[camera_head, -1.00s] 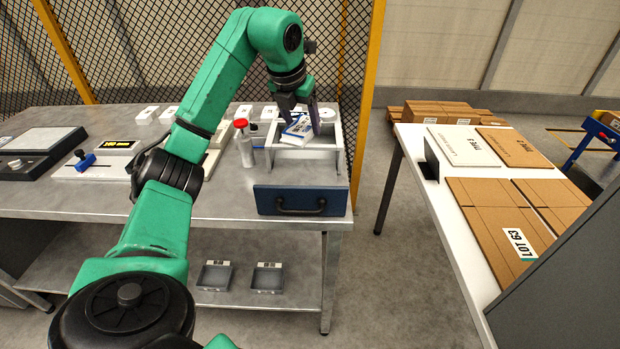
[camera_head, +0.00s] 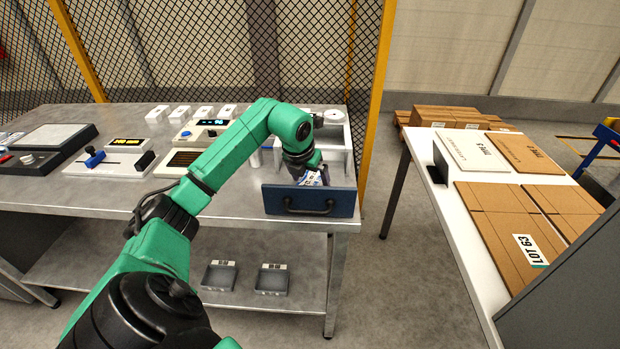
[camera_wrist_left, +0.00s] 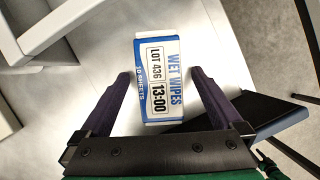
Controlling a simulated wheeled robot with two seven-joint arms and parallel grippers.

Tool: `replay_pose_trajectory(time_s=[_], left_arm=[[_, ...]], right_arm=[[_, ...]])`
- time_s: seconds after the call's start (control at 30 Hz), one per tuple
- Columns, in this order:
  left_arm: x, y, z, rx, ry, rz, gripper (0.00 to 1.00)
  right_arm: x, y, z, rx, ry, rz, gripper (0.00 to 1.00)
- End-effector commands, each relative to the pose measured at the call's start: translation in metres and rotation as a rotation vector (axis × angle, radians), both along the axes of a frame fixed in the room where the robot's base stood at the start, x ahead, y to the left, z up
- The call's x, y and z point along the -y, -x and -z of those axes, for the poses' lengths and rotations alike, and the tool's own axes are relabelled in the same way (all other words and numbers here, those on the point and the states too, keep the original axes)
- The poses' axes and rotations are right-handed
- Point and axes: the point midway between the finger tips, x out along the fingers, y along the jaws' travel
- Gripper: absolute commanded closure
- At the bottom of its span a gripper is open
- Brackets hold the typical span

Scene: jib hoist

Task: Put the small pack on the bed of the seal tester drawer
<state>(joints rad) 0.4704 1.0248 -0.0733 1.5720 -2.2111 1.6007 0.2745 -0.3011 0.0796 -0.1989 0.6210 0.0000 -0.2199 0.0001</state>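The small pack (camera_wrist_left: 158,82), a white and blue WET WIPES pack marked LOT 436, is between the fingers of my left gripper (camera_wrist_left: 160,73) in the left wrist view. The fingers are open, with a gap on each side of the pack. The pack appears to lie flat on the pale bed (camera_wrist_left: 105,45) of the drawer. In the head view, the pack (camera_head: 312,178) shows just behind the blue drawer front (camera_head: 325,203), partly hidden by my left gripper (camera_head: 308,172). The drawer is pulled out. My right gripper is not in view.
The seal tester's white frame (camera_head: 340,155) stands around the drawer. Several small white packs (camera_head: 180,113) line the bench's back. A device with a lit display (camera_head: 211,123) is left of my arm. A white table (camera_head: 452,215) with cardboard stands right, across a floor gap.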

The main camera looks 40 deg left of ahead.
Motion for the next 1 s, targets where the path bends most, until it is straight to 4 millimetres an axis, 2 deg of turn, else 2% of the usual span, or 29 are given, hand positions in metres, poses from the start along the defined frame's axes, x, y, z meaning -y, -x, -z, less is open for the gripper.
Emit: replay_pose_trajectory(time_s=[0.23, 0.33, 0.47, 0.6, 0.73, 0.83, 1.0], left_arm=[[0.0, 0.0, -0.001, 0.0, -0.001, 0.0, 0.01], [0.0, 0.002, -0.008, 0.001, -0.002, -0.001, 0.01], [0.002, 0.012, -0.032, 0.005, -0.005, -0.001, 0.01], [0.006, 0.027, -0.07, 0.006, -0.005, 0.0, 0.01], [0.01, 0.038, -0.098, 0.005, -0.002, 0.0, 0.01], [0.011, 0.043, -0.109, 0.001, -0.002, -0.001, 0.01], [0.011, 0.045, -0.112, -0.001, -0.001, 0.0, 0.01]], right_arm=[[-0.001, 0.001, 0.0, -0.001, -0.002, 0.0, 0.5], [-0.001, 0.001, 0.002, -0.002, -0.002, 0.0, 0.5], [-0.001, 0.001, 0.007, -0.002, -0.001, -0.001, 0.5], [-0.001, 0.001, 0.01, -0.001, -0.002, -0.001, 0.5], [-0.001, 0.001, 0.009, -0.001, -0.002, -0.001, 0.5], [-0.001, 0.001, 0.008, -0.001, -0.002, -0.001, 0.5], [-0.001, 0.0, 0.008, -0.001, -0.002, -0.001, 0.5]])
